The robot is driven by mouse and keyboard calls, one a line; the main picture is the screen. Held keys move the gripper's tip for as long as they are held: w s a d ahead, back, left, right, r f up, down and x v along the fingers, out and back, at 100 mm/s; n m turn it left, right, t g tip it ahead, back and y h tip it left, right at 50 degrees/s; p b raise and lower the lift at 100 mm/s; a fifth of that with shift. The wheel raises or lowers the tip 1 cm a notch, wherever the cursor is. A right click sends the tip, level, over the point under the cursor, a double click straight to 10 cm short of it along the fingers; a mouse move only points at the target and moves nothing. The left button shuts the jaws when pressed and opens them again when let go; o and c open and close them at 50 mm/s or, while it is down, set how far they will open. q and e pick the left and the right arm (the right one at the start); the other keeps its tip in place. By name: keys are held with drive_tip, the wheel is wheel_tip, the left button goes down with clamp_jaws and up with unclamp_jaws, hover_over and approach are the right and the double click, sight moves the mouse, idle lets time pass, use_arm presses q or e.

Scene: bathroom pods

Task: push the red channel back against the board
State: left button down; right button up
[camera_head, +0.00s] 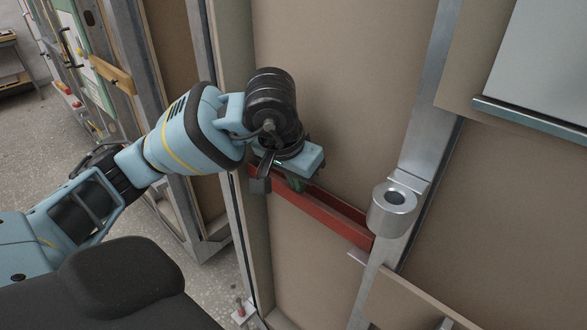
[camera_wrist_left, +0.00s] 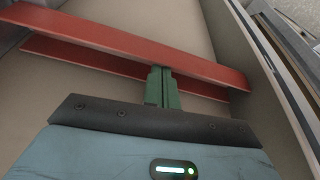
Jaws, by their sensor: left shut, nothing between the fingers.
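The red channel (camera_head: 320,212) runs across the lower part of the brown board (camera_head: 330,120), between two metal studs. In the left wrist view the channel (camera_wrist_left: 110,42) shows as two long red flanges with a gap between them. My left gripper (camera_head: 297,185) is at the left part of the channel. Its green fingers (camera_wrist_left: 161,85) are shut together with nothing between them, and their tips reach the near flange. I cannot tell whether they press on it. The channel's left end is partly hidden by my gripper in the head view. My right gripper is not in view.
A metal stud (camera_head: 425,130) with a round metal fitting (camera_head: 393,205) stands right of the channel. A pale panel with a metal lower edge (camera_head: 530,119) is at the upper right. Another wall frame (camera_head: 204,45) stands behind my left arm. Grey floor shows at left.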

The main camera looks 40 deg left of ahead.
use_arm(q)
drive_tip(key=shift+w+f, duration=0.15)
drive_tip(key=shift+f, duration=0.15)
